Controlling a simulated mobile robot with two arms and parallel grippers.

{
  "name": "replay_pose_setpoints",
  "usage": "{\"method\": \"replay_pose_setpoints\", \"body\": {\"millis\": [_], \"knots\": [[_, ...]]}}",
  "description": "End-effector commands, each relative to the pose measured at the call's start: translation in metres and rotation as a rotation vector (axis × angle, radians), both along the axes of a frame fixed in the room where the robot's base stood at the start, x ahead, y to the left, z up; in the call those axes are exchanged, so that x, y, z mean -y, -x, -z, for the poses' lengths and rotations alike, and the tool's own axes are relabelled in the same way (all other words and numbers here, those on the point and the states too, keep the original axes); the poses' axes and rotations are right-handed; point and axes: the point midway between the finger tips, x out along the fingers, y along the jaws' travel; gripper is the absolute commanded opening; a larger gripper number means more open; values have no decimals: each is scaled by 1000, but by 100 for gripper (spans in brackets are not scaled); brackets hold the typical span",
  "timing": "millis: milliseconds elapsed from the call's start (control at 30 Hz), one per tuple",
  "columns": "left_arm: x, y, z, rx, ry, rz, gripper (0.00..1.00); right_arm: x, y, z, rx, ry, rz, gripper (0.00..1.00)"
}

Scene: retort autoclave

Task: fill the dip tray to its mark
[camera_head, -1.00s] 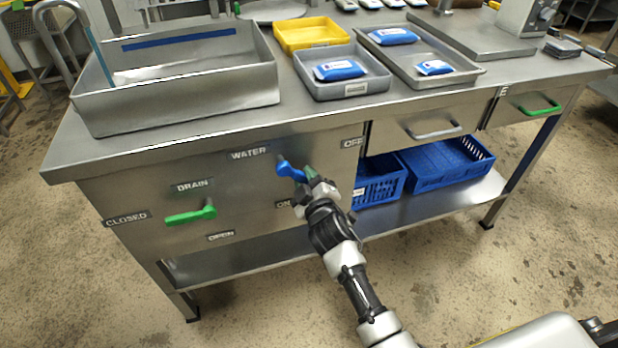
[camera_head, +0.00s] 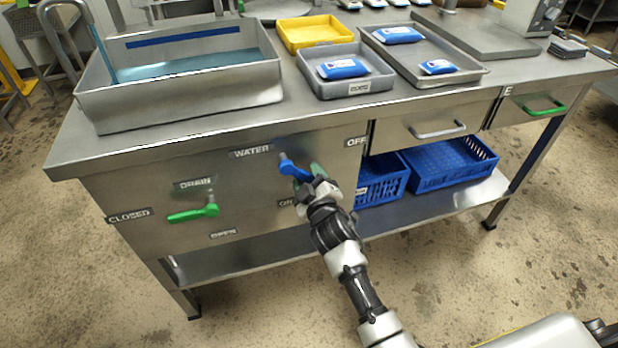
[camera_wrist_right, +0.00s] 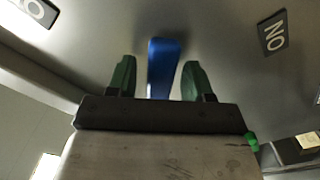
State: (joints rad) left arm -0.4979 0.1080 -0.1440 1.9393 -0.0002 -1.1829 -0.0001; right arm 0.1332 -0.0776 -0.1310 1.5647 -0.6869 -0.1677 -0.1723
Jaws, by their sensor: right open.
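The steel dip tray (camera_head: 180,105) stands at the left of the bench, with a blue stripe (camera_head: 182,36) on its inner back wall. Teal water (camera_head: 190,64) lies in it, its surface below the stripe with bare steel between. A curved spout (camera_head: 66,6) reaches over its left end. The blue WATER lever (camera_head: 292,167) on the front panel slants down right between OFF and ON labels. My right gripper (camera_head: 308,181) is at the lever. In the right wrist view, its green fingers (camera_wrist_right: 158,80) are open, with the blue lever (camera_wrist_right: 163,65) between them. My left gripper is out of view.
The green DRAIN lever (camera_head: 193,213) lies level, pointing at the CLOSED label (camera_head: 128,216). A yellow tray (camera_head: 314,32), a grey tray (camera_head: 345,86) and a larger metal tray (camera_head: 455,79) hold the bench's middle. Blue crates (camera_head: 450,163) sit on the shelf below.

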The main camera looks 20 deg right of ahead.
Motion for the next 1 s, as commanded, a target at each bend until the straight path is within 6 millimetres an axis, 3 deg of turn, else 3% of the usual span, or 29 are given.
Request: {"method": "replay_pose_setpoints", "body": {"millis": [167, 333, 600, 1000], "knots": [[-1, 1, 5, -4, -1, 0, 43, 1, 17, 0, -3, -1, 0, 51], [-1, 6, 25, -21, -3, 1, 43, 2, 52, 1, -4, -1, 0, 51], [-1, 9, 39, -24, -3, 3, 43, 3, 97, 1, -3, -1, 0, 51], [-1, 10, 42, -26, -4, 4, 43, 4, 108, 0, -1, 0, 0, 51]]}}
